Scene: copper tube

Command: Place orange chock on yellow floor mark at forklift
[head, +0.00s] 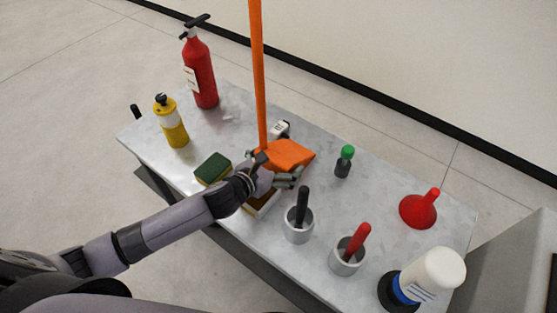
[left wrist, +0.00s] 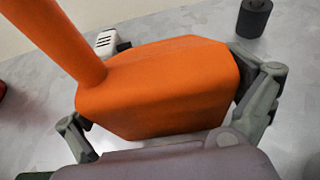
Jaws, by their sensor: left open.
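The orange chock (head: 290,153) sits on the grey table, with a long orange pole rising from its left end. It fills the middle of the left wrist view (left wrist: 160,88). My left gripper (head: 278,169) is at the near side of the chock. Its fingers are open, one on either side of the block in the left wrist view (left wrist: 168,108). I cannot tell whether either finger touches it. My right gripper, the forklift and the yellow floor mark do not show.
On the table (head: 385,180) stand a red extinguisher (head: 201,75), a yellow bottle (head: 172,127), a sponge (head: 212,168), two grey cups (head: 299,232) (head: 345,262), a green-capped item (head: 344,162), a red funnel (head: 418,210) and a white bottle (head: 435,272). A white item (head: 280,128) lies behind the chock.

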